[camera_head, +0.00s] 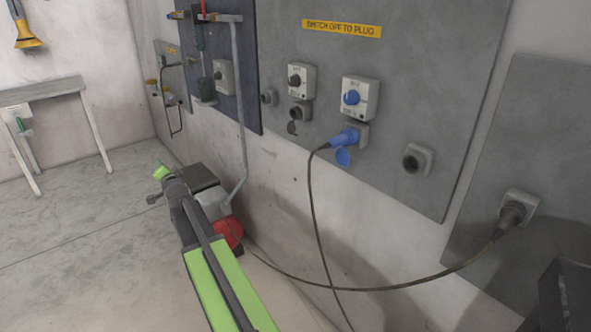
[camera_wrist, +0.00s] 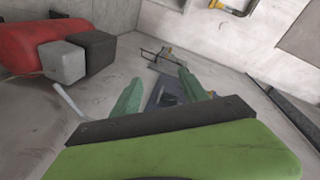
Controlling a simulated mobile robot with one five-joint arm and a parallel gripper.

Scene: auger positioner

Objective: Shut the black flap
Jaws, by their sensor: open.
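The black flap (camera_head: 292,128) hangs down, open, below a dark round socket (camera_head: 299,110) on the grey wall panel. A grey switch box with a black knob (camera_head: 297,80) sits just above it. My gripper (camera_head: 162,172) is low and to the left of the flap, well apart from it, near the floor side of the wall. In the wrist view, the two green fingers of my gripper (camera_wrist: 160,90) are spread apart. I see no held object between them, only a distant dark bluish panel behind. I cannot make out the black flap in the wrist view.
A blue plug (camera_head: 345,137) sits in the socket right of the flap, with a blue flap (camera_head: 343,157) below. A red and grey machine (camera_head: 229,233) stands low beside my arm.

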